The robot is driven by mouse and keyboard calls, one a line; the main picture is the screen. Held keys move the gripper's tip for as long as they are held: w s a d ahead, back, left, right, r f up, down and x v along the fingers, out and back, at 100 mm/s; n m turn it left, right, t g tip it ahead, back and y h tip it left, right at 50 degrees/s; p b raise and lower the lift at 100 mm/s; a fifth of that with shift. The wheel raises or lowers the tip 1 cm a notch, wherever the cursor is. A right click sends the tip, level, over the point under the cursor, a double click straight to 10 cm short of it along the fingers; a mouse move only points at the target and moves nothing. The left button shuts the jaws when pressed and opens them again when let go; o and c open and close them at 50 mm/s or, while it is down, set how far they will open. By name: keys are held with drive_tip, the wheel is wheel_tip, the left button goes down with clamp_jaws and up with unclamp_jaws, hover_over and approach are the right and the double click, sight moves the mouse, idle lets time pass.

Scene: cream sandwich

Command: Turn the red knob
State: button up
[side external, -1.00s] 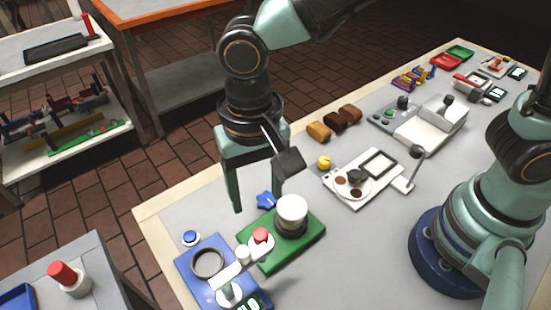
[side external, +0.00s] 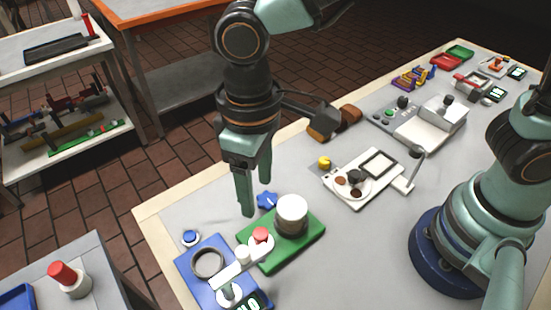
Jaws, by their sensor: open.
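The red knob (side external: 260,235) is a small round cap on a white mount at the left part of a green base plate (side external: 293,255). A white cylinder with a dark lower part (side external: 292,212) stands beside it on the same plate. My gripper (side external: 256,198) points down with its two fingers apart and nothing between them. It is above and behind the red knob in the side view, near a blue star-shaped piece (side external: 266,200). The fingers appear apart from the knob; their exact height over the table is hard to tell.
A blue base (side external: 196,268) with a dark ring and a white lever (side external: 233,274) adjoins the green plate. A white device (side external: 365,195) with a yellow knob (side external: 324,162) stands to the right.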

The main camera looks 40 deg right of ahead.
sight(260, 234)
wheel_tip(260, 234, down, 12)
drive_tip(key=n, duration=2)
drive_tip(key=shift+s+n, duration=0.1)
drive_tip(key=shift+n, duration=0.3)
clamp_jaws()
